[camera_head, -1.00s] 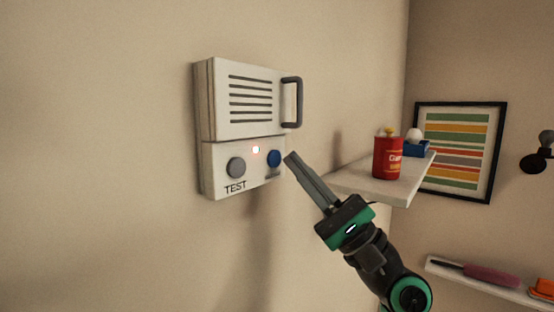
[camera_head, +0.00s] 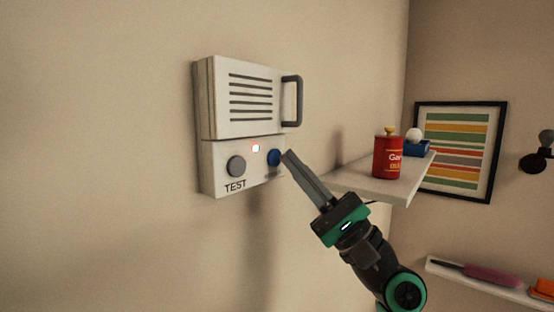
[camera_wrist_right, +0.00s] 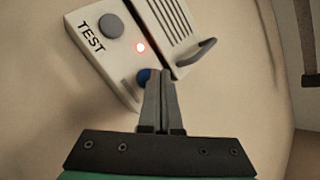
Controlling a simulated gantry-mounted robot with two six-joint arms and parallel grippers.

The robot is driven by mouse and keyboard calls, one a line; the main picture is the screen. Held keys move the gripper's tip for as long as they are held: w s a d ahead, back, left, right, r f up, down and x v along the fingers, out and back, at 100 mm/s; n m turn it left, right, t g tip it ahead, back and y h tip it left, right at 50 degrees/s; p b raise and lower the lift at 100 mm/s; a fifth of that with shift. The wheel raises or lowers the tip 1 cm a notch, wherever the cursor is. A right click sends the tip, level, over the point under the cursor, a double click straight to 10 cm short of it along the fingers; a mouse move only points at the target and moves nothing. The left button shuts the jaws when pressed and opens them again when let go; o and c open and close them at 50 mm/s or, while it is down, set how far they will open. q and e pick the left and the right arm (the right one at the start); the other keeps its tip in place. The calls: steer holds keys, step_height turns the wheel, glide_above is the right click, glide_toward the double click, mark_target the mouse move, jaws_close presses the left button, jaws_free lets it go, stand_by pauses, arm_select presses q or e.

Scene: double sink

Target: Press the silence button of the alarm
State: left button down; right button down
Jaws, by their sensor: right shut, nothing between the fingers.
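The alarm (camera_head: 250,98) is a white box on the wall, with a slatted upper part and a dark handle on its right side. A red light (camera_head: 255,148) glows on its lower panel. A grey button (camera_head: 236,167) has the label TEST under it. A blue button (camera_head: 273,158) is to its right; the label under it is too dark to read. My right gripper (camera_head: 287,155) is shut and empty, its tips at the right edge of the blue button. In the right wrist view the fingers (camera_wrist_right: 158,74) partly cover the blue button (camera_wrist_right: 144,76); contact cannot be told. My left gripper is not in view.
A white shelf (camera_head: 385,189) to the right, close behind my right gripper, holds a red can (camera_head: 387,157) and a blue item (camera_head: 416,149). A framed striped picture (camera_head: 460,150) hangs on the far wall. A lower shelf (camera_head: 475,283) is at bottom right. The wall left of the alarm is clear.

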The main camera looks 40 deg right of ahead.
steer(key=shift+w+a+b, duration=0.1)
steer(key=shift+w+b, duration=0.2)
steer(key=shift+w, duration=0.3)
stand_by(0.6)
stand_by(0.4)
steer(key=shift+s+r+p, duration=0.1)
steer(key=shift+s+p, duration=0.35)
steer(key=shift+p, duration=0.05)
steer(key=shift+s+d, duration=0.2)
steer(key=shift+s, duration=0.25)
steer(key=s+p, duration=0.1)
steer(key=s, duration=0.1)
steer(key=s+d+p, duration=0.1)
steer(key=s+p, duration=0.1)
steer(key=s, duration=0.1)
